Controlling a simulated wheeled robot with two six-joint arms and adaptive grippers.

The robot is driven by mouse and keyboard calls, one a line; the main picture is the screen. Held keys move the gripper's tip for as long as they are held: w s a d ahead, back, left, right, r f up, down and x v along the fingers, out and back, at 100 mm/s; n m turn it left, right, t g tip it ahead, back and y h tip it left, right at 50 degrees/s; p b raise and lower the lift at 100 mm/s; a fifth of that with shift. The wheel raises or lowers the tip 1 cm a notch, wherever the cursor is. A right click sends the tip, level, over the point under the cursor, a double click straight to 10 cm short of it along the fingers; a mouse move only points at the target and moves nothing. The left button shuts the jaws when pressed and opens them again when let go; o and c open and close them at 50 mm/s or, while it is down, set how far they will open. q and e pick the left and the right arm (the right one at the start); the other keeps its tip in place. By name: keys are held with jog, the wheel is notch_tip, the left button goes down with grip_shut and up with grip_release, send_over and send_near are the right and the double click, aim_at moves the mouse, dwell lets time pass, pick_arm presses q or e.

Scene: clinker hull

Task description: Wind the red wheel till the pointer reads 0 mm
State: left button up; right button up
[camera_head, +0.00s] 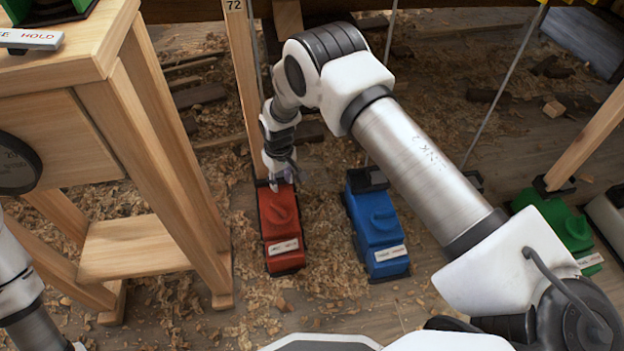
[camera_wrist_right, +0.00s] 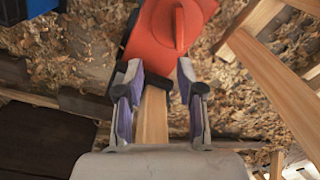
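The red unit (camera_head: 281,235) stands on the floor at the foot of a wooden post (camera_head: 242,75). A raised red wheel or knob sits on its top and also shows in the right wrist view (camera_wrist_right: 180,28). My right gripper (camera_head: 277,184) is at the back end of the red unit. In the wrist view its two fingers (camera_wrist_right: 153,85) are spread, with the post between them and the red unit just beyond. I cannot tell whether they touch. The wheel is outside the fingers. No pointer or millimetre scale can be read. My left gripper is out of view.
A blue unit (camera_head: 377,232) stands right of the red one, and a green unit (camera_head: 557,226) farther right. A wooden stand (camera_head: 160,120) is close on the left. Wood shavings cover the floor. Thin rods and a slanting post rise behind.

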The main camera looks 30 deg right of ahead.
aim_at(278, 206)
jog(key=s+a, duration=0.1)
jog(key=a, duration=0.1)
jog(key=shift+s+a+f+n, duration=0.3)
jog(key=shift+s+f, duration=0.1)
notch_tip(278, 206, down, 8)
jog(key=b, duration=0.4)
jog(key=shift+d+r, duration=0.1)
jog(key=shift+c, duration=0.3)
grip_shut()
